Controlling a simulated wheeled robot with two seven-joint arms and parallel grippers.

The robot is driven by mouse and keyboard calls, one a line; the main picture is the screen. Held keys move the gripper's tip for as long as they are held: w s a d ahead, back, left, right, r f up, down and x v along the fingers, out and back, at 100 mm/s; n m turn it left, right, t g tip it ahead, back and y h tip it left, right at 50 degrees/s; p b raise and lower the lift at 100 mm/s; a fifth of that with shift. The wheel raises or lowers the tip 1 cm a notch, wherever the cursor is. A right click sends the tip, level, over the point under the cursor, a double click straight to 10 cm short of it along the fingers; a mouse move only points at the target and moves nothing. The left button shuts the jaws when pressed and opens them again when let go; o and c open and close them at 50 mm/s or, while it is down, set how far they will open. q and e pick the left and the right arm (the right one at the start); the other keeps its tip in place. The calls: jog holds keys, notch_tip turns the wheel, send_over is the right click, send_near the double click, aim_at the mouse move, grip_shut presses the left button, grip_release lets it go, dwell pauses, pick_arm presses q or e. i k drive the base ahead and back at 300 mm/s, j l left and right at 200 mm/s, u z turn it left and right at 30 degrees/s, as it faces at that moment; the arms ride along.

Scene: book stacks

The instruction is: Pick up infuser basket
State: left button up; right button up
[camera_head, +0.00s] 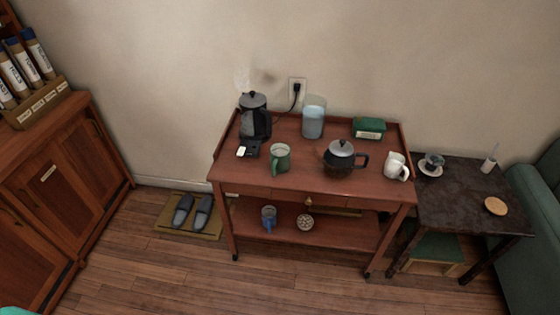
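I cannot pick out an infuser basket for certain. A small round pale item with dark spots (305,222) lies on the lower shelf of the wooden cart (240,170); it is too small to tell what it is. A dark teapot with a grey lid (340,160) stands on the cart's top, right of centre, and its inside is hidden. A green mug (280,158) stands left of it, and a white pitcher (396,166) right of it. Neither of my grippers is in view.
A black kettle (254,118), a water container (313,118) and a green box (369,128) stand at the cart's back. A blue mug (268,217) is on the lower shelf. A dark side table (460,205) stands right. Slippers (192,212) lie left; the front floor is clear.

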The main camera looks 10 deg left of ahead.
aim_at(433, 160)
jog(key=i+l, duration=0.15)
jog(key=l, duration=0.2)
jog(key=i+l+u, duration=0.15)
jog(key=l, duration=0.15)
jog(key=i+l, duration=0.15)
jog(key=l, duration=0.2)
jog(key=i+l+u, duration=0.15)
jog(key=l, duration=0.2)
jog(key=i+l, duration=0.1)
jog(key=l, duration=0.25)
jog(key=i+l+u, duration=0.15)
jog(key=l, duration=0.25)
